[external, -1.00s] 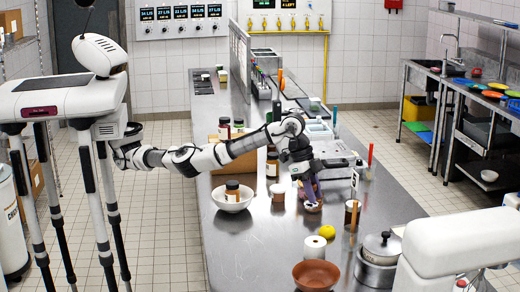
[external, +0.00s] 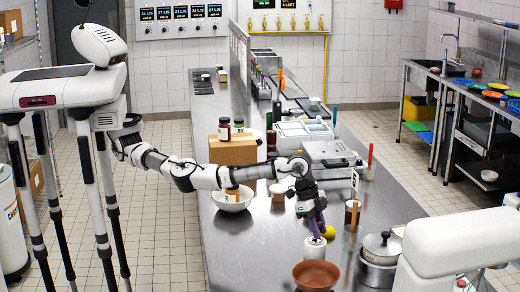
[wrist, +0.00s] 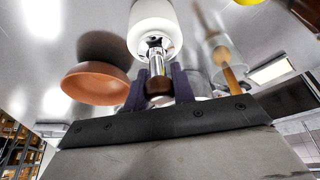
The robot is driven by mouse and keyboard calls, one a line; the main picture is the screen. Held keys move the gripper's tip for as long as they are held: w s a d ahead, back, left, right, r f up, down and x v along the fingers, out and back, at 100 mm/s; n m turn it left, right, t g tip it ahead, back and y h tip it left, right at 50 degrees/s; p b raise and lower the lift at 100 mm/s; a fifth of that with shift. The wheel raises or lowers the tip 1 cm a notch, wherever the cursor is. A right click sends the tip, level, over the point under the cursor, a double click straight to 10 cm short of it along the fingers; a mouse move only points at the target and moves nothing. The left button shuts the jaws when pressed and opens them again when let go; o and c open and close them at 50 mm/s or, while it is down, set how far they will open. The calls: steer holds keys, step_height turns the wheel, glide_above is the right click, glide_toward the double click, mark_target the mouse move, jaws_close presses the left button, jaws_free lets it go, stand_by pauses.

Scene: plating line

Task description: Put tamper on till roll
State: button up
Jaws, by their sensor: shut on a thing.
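The till roll (external: 314,249) is a white upright cylinder on the steel counter, behind the brown bowl. It also shows at the top of the wrist view (wrist: 151,17). My gripper (external: 315,234) is directly over the roll, pointing down. In the wrist view, its purple fingers (wrist: 158,84) are shut on the tamper (wrist: 157,62), around its dark brown handle. The tamper's shiny metal end points at the roll's top and is in line with it. I cannot tell whether the metal end touches the roll. In the external view the fingers mostly hide the tamper.
A brown bowl (external: 315,275) stands just in front of the roll. A glass with a wooden stick (external: 352,214) and a lidded pot (external: 380,247) stand to the right. A white bowl (external: 232,201) is to the left.

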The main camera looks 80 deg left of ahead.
steer(key=shift+f, duration=0.1)
steer(key=o, duration=1)
steer(key=b+v, duration=0.3)
steer(key=v, duration=0.9)
